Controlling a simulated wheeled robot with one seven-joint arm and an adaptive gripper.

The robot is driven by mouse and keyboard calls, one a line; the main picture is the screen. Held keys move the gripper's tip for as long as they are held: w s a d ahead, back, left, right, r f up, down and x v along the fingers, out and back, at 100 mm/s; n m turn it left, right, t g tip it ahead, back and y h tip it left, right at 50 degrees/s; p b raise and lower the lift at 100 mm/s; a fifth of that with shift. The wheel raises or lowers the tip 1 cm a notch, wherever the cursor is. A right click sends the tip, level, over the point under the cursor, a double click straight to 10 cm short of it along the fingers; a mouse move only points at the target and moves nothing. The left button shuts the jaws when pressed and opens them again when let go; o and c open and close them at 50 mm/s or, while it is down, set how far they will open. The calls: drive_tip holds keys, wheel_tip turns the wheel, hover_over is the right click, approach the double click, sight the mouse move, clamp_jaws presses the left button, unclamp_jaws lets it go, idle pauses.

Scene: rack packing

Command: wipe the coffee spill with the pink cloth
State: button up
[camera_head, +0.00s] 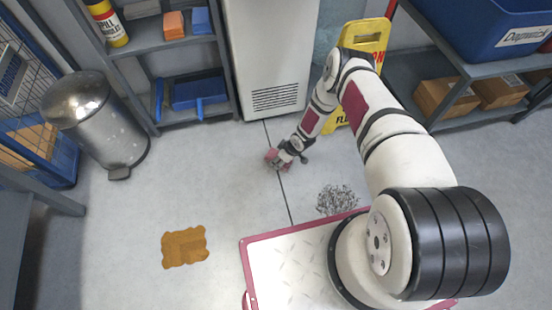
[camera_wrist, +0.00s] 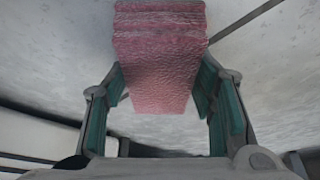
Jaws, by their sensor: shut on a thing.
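The pink cloth (camera_wrist: 160,60) is a folded, textured block between my gripper's two fingers in the wrist view. My gripper (camera_head: 284,158) is shut on it and also shows in the wrist view (camera_wrist: 163,100). In the head view the cloth (camera_head: 272,157) sticks out at the gripper's left end, near the middle of the grey floor. I cannot tell whether it touches the floor. The coffee spill (camera_head: 185,247) is a brown-orange patch on the floor at lower left, well apart from the cloth.
A dark speckled patch (camera_head: 337,199) lies on the floor right of my gripper. A steel pedal bin (camera_head: 98,125) stands at left. A yellow floor sign (camera_head: 364,40) stands behind my arm. Shelves (camera_head: 150,38) line the back. The floor between cloth and spill is clear.

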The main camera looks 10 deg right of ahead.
sight(253, 170)
drive_tip(key=shift+d, duration=1.8)
drive_tip(key=shift+s+p, duration=0.7)
drive_tip(key=shift+s, duration=0.2)
drive_tip(key=shift+s+a+f, duration=0.1)
drive_tip(key=shift+s+a, duration=0.05)
drive_tip(key=shift+a, duration=3.6)
drive_tip(key=shift+a, duration=0.1)
drive_tip(key=shift+a+r, duration=0.2)
drive_tip(key=shift+a, duration=1.4)
drive_tip(key=shift+a+f+b, duration=0.15)
drive_tip(key=shift+a+b, duration=0.55)
drive_tip(key=shift+a, duration=1.1)
